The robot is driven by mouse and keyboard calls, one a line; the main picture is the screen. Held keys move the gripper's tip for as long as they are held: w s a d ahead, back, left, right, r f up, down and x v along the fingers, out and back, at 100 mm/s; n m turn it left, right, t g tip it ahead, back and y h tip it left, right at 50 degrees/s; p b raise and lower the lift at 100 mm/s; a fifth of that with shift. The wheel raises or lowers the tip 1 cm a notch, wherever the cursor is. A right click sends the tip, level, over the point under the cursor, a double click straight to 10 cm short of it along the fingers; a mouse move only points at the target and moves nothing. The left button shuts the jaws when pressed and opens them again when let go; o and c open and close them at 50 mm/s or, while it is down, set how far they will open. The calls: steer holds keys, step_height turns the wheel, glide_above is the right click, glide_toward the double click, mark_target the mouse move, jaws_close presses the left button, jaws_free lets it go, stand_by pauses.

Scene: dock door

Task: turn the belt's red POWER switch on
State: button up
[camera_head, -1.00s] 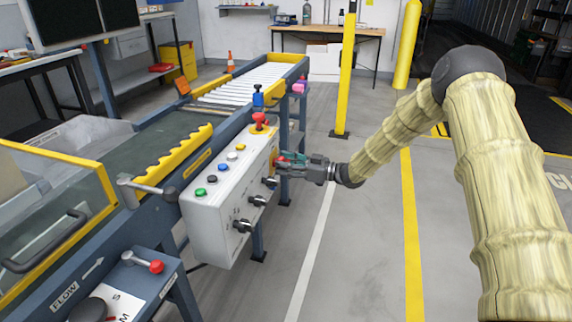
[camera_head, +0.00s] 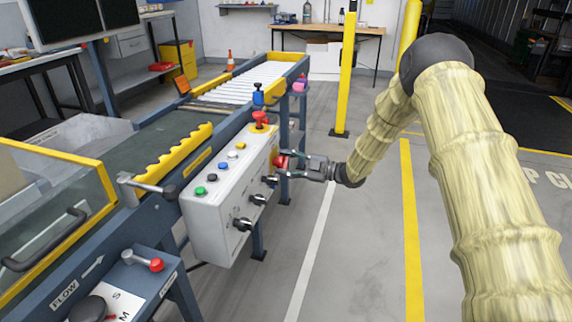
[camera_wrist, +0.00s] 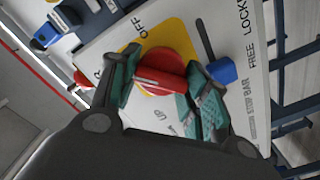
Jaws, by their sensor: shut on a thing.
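The red POWER switch (camera_wrist: 165,72) is a round knob with a raised grip bar on a yellow plate (camera_wrist: 185,35), with "OFF" lettered beside it in the wrist view. In the head view the red knob (camera_head: 281,161) is at the far end of the white control box's front face. My gripper (camera_wrist: 158,88) is shut on the knob's bar, one teal-padded finger on each side. It also shows in the head view (camera_head: 286,164), reaching in from the right. The fingers hide part of the knob and some lettering.
The control box (camera_head: 212,222) carries several coloured buttons on top, a red mushroom button (camera_head: 260,118) and black knobs (camera_head: 243,224) on its front. A blue knob (camera_wrist: 222,71) sits close to my finger in the wrist view. The floor right of the box is clear.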

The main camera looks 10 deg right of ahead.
steer(key=n+b, duration=0.1)
steer(key=n, duration=0.3)
steer(key=shift+f+n, duration=0.15)
steer(key=shift+n, duration=0.25)
steer(key=shift+n+b, duration=0.85)
steer(key=shift+n, duration=1.35)
steer(key=o, duration=1)
steer(key=shift+s, duration=0.1)
